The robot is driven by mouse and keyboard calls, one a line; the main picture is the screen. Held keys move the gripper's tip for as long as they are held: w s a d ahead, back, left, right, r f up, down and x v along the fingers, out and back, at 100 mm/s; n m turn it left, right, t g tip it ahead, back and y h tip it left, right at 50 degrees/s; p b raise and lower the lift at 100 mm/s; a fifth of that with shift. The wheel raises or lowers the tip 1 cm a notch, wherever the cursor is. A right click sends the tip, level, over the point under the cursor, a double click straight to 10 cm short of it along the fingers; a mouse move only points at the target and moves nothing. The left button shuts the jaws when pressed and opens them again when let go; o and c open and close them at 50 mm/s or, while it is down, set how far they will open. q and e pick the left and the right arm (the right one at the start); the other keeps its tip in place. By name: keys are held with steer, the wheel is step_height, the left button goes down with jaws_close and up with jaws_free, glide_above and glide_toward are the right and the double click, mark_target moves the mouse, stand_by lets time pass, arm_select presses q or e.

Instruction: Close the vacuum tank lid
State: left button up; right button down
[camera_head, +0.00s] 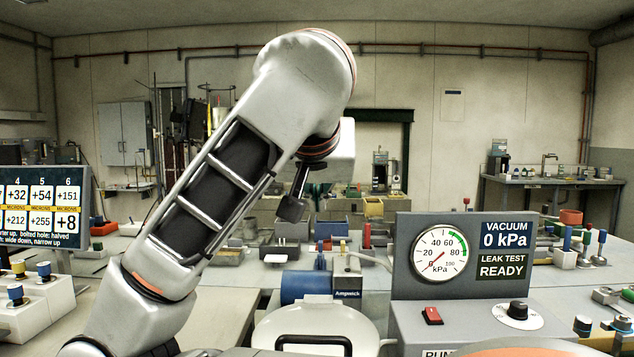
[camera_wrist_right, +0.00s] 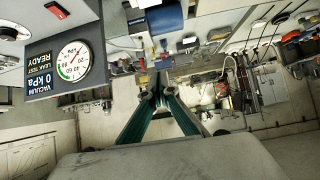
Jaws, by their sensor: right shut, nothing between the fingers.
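The vacuum tank lid (camera_head: 275,325) is a pale round disc with a black bar handle (camera_head: 313,341) at the bottom middle of the head view. Its lower part is cut off by the frame edge, and I cannot tell how far it is raised. My right gripper (camera_head: 291,208) hangs dark and small above and behind the lid, well apart from it. In the right wrist view its fingers (camera_wrist_right: 160,97) converge and are shut with nothing between them. My left gripper is not in view.
A blue motor (camera_head: 304,287) stands just behind the lid. A gauge panel (camera_head: 403,255) with a red switch (camera_head: 432,315) and black knob (camera_head: 517,311) stands to its right. It reads 0 kPa, "LEAK TEST READY". A measurement display (camera_head: 42,207) and coloured fittings (camera_head: 43,271) are at left.

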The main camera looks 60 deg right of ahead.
steer(key=shift+s+a+f, duration=0.4)
steer(key=shift+a+f, duration=0.1)
steer(key=shift+a, duration=0.25)
steer(key=shift+s+a+f, duration=0.4)
steer(key=shift+a+f, duration=0.1)
steer(key=shift+a, duration=0.2)
